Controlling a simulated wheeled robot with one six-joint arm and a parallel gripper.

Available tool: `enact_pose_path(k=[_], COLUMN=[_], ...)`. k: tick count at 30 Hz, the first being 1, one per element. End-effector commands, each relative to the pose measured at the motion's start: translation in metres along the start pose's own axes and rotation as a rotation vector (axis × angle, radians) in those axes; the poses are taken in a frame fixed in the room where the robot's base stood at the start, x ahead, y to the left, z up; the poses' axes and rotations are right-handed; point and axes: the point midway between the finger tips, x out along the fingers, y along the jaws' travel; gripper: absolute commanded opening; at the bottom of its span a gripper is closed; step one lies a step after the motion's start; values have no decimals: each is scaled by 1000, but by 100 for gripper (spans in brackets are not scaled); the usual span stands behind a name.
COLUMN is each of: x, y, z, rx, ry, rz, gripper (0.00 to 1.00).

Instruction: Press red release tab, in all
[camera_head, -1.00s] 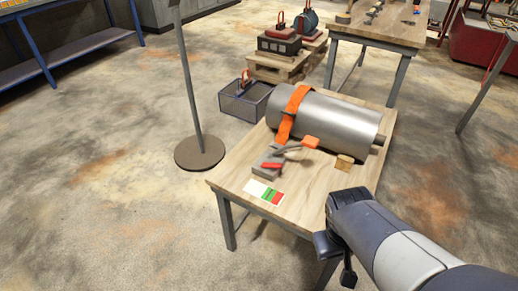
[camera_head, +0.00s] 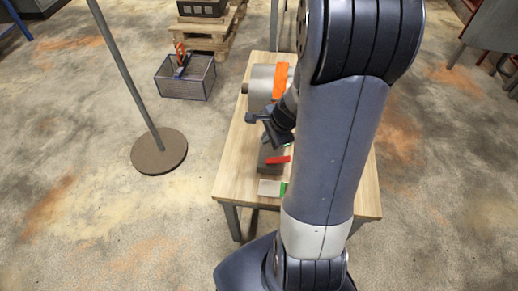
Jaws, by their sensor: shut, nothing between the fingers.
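The red release tab (camera_head: 278,160) shows on the grey buckle block (camera_head: 265,158) at the front left of the wooden table. My gripper (camera_head: 262,128) is shut and empty. It is over the table, just above the block and tab in the picture; I cannot tell whether it touches anything. An orange strap (camera_head: 280,82) goes around a metal cylinder (camera_head: 261,85) behind the gripper. My arm hides most of the cylinder and the strap's orange-ended lever.
The wooden table (camera_head: 232,165) carries a card (camera_head: 270,187) with white and green fields near its front edge. A round-footed pole (camera_head: 158,152) stands on the floor to the left. A blue wire basket (camera_head: 186,82) and a pallet (camera_head: 205,38) are behind.

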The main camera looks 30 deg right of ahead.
Motion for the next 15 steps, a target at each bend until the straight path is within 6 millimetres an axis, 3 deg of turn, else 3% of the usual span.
enact_pose_path(k=[15], x=[3], y=[-2], z=[-6], rx=[53], ry=[3], rz=[-11], gripper=[0])
